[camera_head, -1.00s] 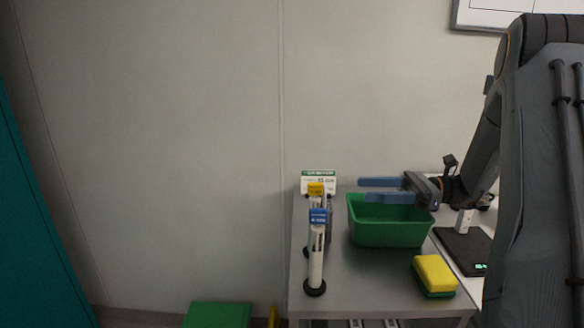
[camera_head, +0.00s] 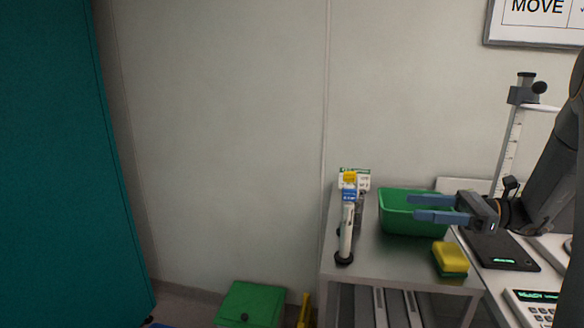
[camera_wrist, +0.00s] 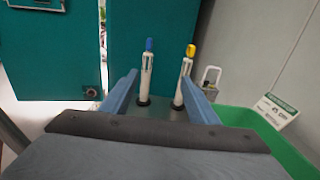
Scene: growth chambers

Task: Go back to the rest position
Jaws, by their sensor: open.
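My gripper (camera_head: 432,208) is open, with its two blue fingers apart and nothing between them in the head view. It points left and appears over or in front of the green bin (camera_head: 398,229) on the metal table. In the wrist view the fingers of my gripper (camera_wrist: 165,92) frame two upright white tubes, one with a blue top (camera_wrist: 146,75) and one with a yellow top (camera_wrist: 184,77), standing beyond the fingertips. No held object shows. The rest position itself is not marked in any view.
A yellow and green sponge (camera_head: 450,257) lies at the table's front right. A dark scale (camera_head: 500,250) and a keypad device (camera_head: 533,305) sit at the right. A teal cabinet (camera_head: 65,160) stands left. A green box (camera_head: 250,304) is on the floor.

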